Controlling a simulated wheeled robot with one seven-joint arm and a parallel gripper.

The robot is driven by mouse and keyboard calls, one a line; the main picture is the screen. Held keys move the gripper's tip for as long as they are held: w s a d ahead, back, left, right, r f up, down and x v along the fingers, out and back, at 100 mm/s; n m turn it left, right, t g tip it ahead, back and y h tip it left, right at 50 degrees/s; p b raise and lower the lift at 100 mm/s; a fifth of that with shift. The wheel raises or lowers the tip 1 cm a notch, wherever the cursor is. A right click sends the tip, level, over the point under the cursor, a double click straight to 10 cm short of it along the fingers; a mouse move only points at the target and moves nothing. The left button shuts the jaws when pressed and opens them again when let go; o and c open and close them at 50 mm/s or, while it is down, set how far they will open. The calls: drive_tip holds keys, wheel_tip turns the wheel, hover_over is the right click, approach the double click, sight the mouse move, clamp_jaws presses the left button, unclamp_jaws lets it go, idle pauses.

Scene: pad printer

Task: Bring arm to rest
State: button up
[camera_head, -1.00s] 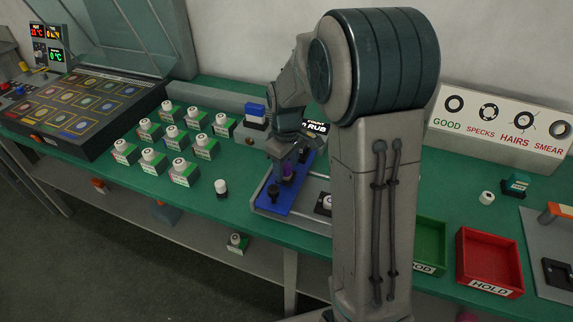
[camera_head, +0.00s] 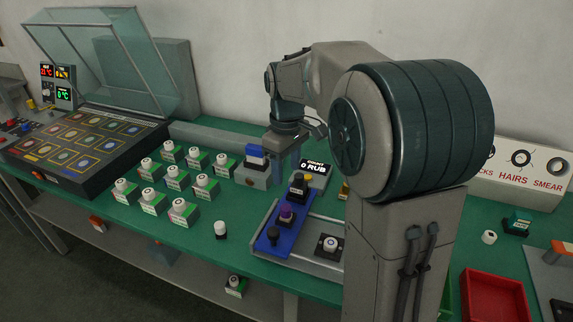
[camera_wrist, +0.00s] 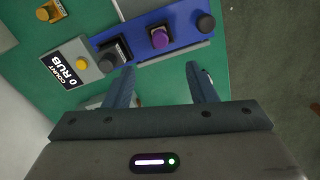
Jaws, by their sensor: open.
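My gripper (camera_wrist: 158,76) is open, with two separate blue-grey fingers and nothing between them in the wrist view. The blue plate (camera_head: 268,238) holds a purple-topped piece (camera_head: 286,214), a dark block (camera_head: 298,186) and a black knob (camera_head: 273,235). The wrist view shows the blue plate (camera_wrist: 135,43) and the purple-topped piece (camera_wrist: 160,38) beyond my fingertips. My upper arm hides part of the bench at right.
A sign reading 0 RUB (camera_head: 313,167) stands close to my gripper. Several white-capped green-and-white blocks (camera_head: 173,179) stand on the green bench to the left. A dark panel with a raised clear lid (camera_head: 105,65) is further left. A red tray (camera_head: 495,298) is at right.

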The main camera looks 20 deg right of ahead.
drive_tip(key=shift+r, duration=0.15)
drive_tip(key=s+f+m+t, duration=0.2)
drive_tip(key=s+m, duration=0.6)
drive_tip(key=s, duration=1.2)
drive_tip(key=shift+s+f+t, duration=0.2)
drive_tip(key=shift+f+t, duration=0.2)
drive_tip(key=shift+f, duration=0.25)
